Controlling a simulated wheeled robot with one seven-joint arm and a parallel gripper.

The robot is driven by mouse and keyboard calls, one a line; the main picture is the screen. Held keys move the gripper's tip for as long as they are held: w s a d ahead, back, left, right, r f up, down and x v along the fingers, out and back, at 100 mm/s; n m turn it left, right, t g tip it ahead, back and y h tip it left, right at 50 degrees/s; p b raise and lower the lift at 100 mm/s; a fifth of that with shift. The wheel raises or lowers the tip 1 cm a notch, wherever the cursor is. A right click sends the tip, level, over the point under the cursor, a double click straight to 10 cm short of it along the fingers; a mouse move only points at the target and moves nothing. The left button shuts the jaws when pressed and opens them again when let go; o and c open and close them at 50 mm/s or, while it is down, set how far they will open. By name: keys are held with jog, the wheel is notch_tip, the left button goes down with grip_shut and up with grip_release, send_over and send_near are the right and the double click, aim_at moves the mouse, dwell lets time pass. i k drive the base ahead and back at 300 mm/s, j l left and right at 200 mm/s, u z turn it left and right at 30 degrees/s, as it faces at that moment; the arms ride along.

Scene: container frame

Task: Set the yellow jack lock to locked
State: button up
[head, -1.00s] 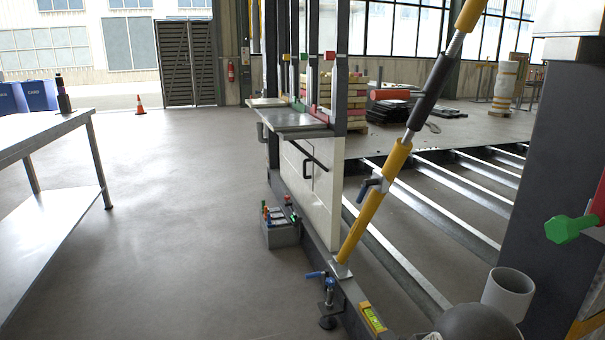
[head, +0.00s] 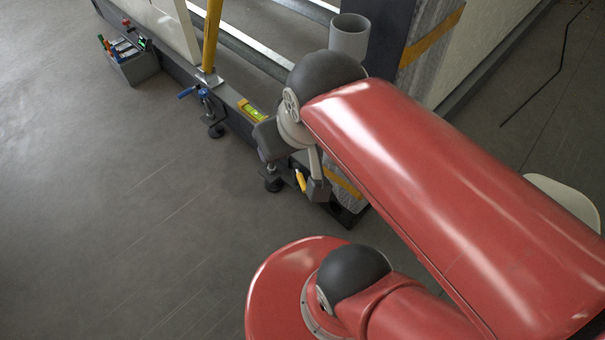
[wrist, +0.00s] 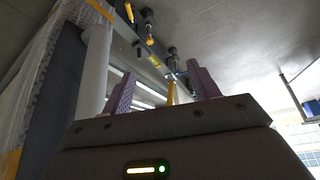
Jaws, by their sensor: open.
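A small yellow handle (head: 300,180) shows at the low end of the frame's bottom beam in the head view, beside a dark jack foot (head: 273,184). I take it for the yellow jack lock; its setting is too small to read. In the wrist view, two small yellow parts (wrist: 129,12) (wrist: 150,41) show at the top; I cannot tell which is the lock. My gripper (wrist: 162,88) is open, its two purple fingers apart with nothing held between them. The yellow parts lie beyond the fingers. In the head view my arm hides most of the gripper.
A blue-handled jack (head: 190,93) stands further along the beam, near the yellow prop (head: 211,40). A yellow-green level (head: 250,110) lies on the beam. A grey pipe (head: 349,36) stands by the dark post. A tool box (head: 136,66) sits on the floor; the left floor is clear.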

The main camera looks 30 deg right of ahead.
aim_at(302, 184)
jog(key=k+j+z, duration=0.1)
jog(key=j+z, duration=0.15)
jog(key=j, duration=0.2)
jog(key=k+j+z, duration=0.2)
jog(key=j, duration=0.2)
jog(key=k+j+z, duration=0.1)
jog(key=j+z, duration=0.15)
jog(key=j, duration=0.15)
